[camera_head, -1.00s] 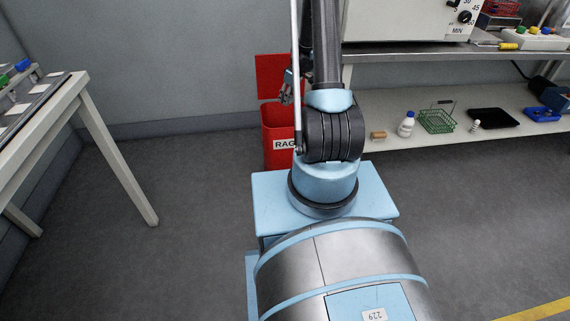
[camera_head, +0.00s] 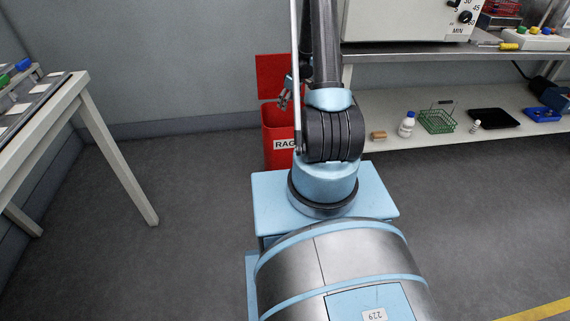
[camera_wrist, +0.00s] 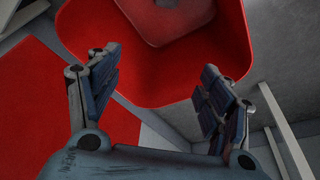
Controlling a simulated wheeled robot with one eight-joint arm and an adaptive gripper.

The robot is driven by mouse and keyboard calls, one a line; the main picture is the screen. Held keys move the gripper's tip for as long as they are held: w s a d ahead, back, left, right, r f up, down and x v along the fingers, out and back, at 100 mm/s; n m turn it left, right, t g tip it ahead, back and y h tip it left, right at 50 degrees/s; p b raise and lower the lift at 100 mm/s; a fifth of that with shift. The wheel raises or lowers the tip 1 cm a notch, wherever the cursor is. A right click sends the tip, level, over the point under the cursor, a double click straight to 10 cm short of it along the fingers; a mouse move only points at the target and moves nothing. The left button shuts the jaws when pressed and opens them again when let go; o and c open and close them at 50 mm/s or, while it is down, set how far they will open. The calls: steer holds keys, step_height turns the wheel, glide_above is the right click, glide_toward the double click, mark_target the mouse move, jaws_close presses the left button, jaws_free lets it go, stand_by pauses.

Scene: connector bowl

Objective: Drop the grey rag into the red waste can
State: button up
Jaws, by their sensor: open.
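The red waste can (camera_head: 277,137) stands on the floor behind my arm, its lid (camera_head: 270,76) raised, with a label reading "RAG" partly hidden by the arm. My gripper (camera_head: 284,98) is just above the can's mouth. In the wrist view my gripper (camera_wrist: 160,75) is open and empty, its two fingers apart over the opening of the can (camera_wrist: 160,85). I look into the can's red inside; a duller reddish-grey patch shows at its bottom, and I cannot tell whether it is the floor or cloth. I see no clear grey rag in either view.
A bench on the right has a lower shelf (camera_head: 390,148) with a bottle (camera_head: 407,124), a green wire basket (camera_head: 437,121) and a black tray (camera_head: 493,118). A white table (camera_head: 120,150) stands at left. The floor between is clear.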

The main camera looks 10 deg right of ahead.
steer(key=v, duration=1.1)
steer(key=shift+r, duration=0.4)
steer(key=shift+d, duration=0.1)
